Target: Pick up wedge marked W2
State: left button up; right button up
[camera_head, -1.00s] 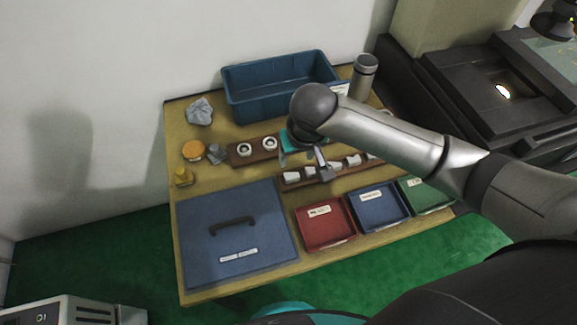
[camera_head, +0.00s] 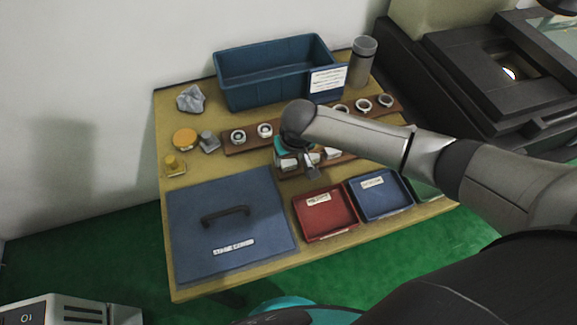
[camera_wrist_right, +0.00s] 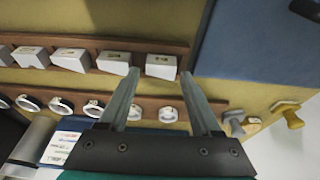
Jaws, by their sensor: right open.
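Several white wedges with small labels stand in a row on a wooden rack (camera_wrist_right: 225,104); I cannot read their marks, so I cannot tell which is W2. My right gripper (camera_wrist_right: 160,74) is open and empty. In the right wrist view its fingertips lie on either side of the end wedge (camera_wrist_right: 161,62) of the row, apparently still above it. The neighbouring wedge (camera_wrist_right: 114,60) is just left of the left finger. In the head view the right gripper (camera_head: 298,168) hangs over the left end of the row and hides part of it. My left gripper is not in view.
A second rack holds several white rings (camera_head: 265,130). A blue bin (camera_head: 275,72) and a grey cylinder (camera_head: 362,62) stand behind. A blue lidded case (camera_head: 190,235), a red tray (camera_head: 325,213) and a blue tray (camera_head: 380,195) lie in front. Yellow and grey parts (camera_head: 185,138) sit left.

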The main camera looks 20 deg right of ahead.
jog(key=shift+x, duration=0.85)
grip_shut()
